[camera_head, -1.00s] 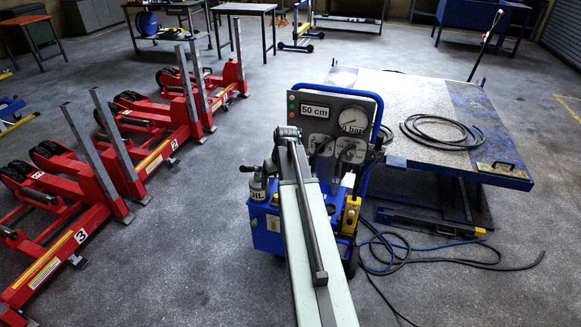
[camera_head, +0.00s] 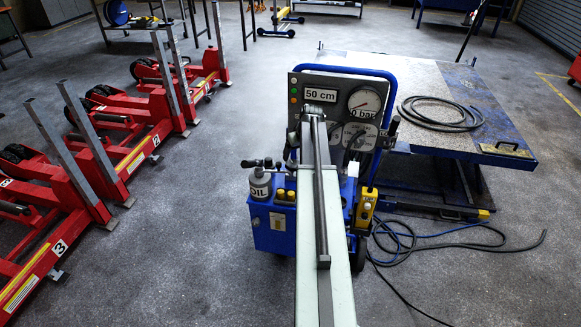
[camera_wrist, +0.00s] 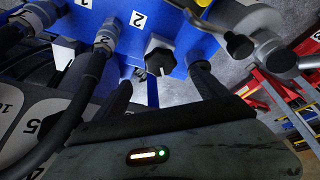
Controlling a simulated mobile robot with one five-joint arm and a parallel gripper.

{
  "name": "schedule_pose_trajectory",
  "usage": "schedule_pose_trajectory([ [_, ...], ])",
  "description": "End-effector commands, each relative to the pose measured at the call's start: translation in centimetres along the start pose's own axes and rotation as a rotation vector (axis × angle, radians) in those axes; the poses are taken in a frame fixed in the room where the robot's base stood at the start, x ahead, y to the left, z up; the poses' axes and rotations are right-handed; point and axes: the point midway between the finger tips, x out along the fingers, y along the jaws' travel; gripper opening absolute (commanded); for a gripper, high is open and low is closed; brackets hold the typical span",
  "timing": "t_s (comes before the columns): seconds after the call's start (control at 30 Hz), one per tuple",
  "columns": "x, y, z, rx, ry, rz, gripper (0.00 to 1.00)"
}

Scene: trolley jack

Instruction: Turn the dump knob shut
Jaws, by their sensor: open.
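The dump knob, which I take to be the black knob (camera_wrist: 160,56) with a white pointer line, sits on the blue face of the pump unit in the wrist view. My gripper (camera_wrist: 163,76) shows two dark fingers, spread apart, one toward each side of the knob. They appear apart from it, though the depth is hard to tell. In the head view the blue pump unit (camera_head: 268,228) stands in the middle. My own arm covers part of it and hides the gripper and the knob.
A gauge panel (camera_head: 310,82) rises behind. Hoses (camera_wrist: 92,70) crowd the knob's left in the wrist view. A lift table (camera_head: 440,90) is at right, red lifting columns (camera_head: 80,160) at left.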

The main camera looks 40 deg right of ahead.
Motion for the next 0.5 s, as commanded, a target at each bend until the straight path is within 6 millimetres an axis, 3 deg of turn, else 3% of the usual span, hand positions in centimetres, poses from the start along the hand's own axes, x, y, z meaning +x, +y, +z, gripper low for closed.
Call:
schedule_pose_trajectory([
  [0.27,0.9,0.0,0.2,0.0,0.0,0.0,0.83],
  [0.5,4.7,0.0,0.3,0.0,0.0,0.0,0.83],
])
